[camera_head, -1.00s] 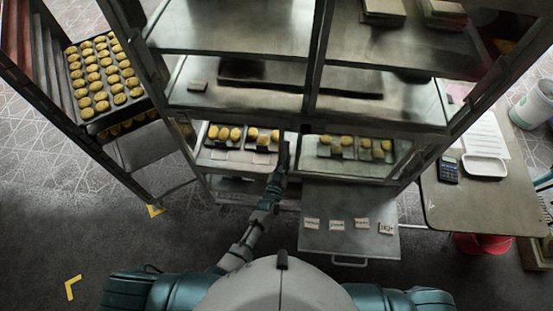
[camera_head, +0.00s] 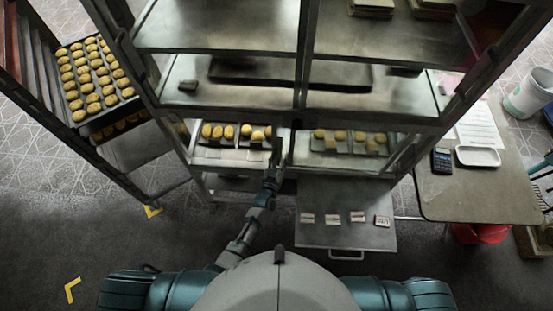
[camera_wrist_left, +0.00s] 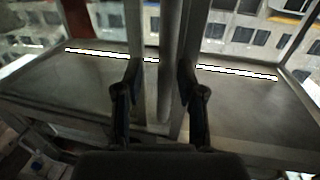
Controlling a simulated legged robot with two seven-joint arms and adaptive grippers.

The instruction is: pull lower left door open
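The lower left compartment of the metal cabinet shows in the head view, with pale rolls (camera_head: 237,132) on trays inside. The lower left door (camera_head: 228,161) is at its front; glare and the see-through front hide how far it is open. My left gripper (camera_head: 276,158) is at the right edge of this compartment, by the middle post. In the left wrist view my left gripper (camera_wrist_left: 159,78) has its fingers apart, on either side of an upright bar (camera_wrist_left: 167,60). I cannot tell if they touch it. My right gripper is not in view.
A metal shelf with several labels (camera_head: 345,235) juts out at the lower right. A rack with a tray of rolls (camera_head: 94,84) stands at left. A side table (camera_head: 490,190) with a calculator (camera_head: 441,159) stands at right.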

